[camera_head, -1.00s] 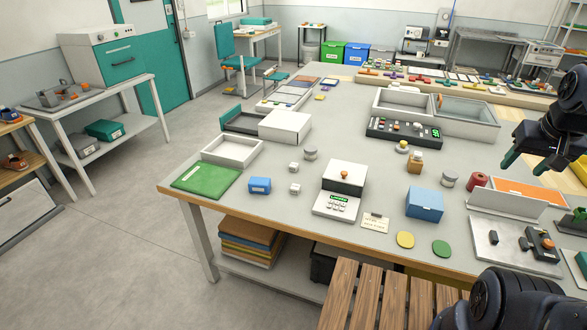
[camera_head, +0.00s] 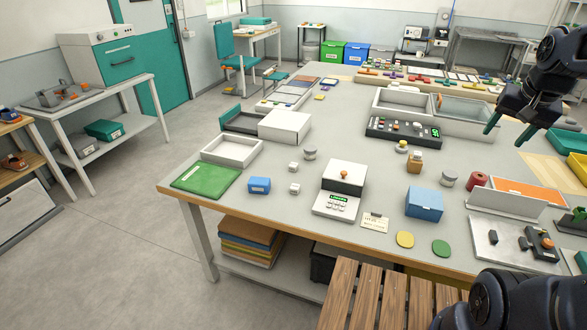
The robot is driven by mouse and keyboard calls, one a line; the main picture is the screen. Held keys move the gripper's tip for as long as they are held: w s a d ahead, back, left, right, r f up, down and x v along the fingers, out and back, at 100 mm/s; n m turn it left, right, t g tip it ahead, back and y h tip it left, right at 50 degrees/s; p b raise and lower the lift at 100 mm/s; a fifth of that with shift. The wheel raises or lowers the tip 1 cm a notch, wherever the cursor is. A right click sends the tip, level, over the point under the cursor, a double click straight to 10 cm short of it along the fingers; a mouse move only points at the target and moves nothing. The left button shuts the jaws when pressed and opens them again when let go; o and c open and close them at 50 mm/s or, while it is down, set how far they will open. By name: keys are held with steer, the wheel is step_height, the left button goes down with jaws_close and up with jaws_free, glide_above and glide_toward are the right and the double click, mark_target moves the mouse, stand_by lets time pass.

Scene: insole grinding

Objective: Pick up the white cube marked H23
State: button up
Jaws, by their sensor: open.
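Two small white cubes stand on the grey table (camera_head: 300,225), left of centre. One white cube (camera_head: 293,167) is farther back, and the other white cube (camera_head: 295,188) is just in front of it. Any marking on them is too small to read, so I cannot tell which is H23. My gripper (camera_head: 504,137) is above the table's right side, fingers pointing down and left. It is open and empty, far to the right of both cubes.
A blue box (camera_head: 260,185) and green mat (camera_head: 205,181) lie left of the cubes. A grey cylinder (camera_head: 310,153) stands close behind, and a white device (camera_head: 336,204) to the right.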

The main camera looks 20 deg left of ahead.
steer(key=w+a+m+g, duration=0.1)
steer(key=w+a+m, duration=0.4)
steer(key=w+a, duration=0.8)
steer(key=w+a+f+m+g, duration=0.1)
steer(key=w+a+f+m, duration=0.15)
steer(key=w+a, duration=0.45)
steer(key=w+a+f+m+g, duration=0.1)
steer(key=w+a+f, duration=0.2)
steer(key=w+a, duration=0.4)
steer(key=m+g, duration=0.1)
steer(key=m, duration=0.7)
glide_toward(293, 164)
steer(key=shift+n+h, duration=0.25)
steer(key=shift+h, duration=0.15)
step_height(293, 164, down, 10)
steer(key=shift+s+a+r, duration=0.1)
steer(key=shift+a+r, duration=0.05)
steer(key=shift+a, duration=0.05)
steer(key=shift+c, duration=0.2)
steer(key=c, duration=1)
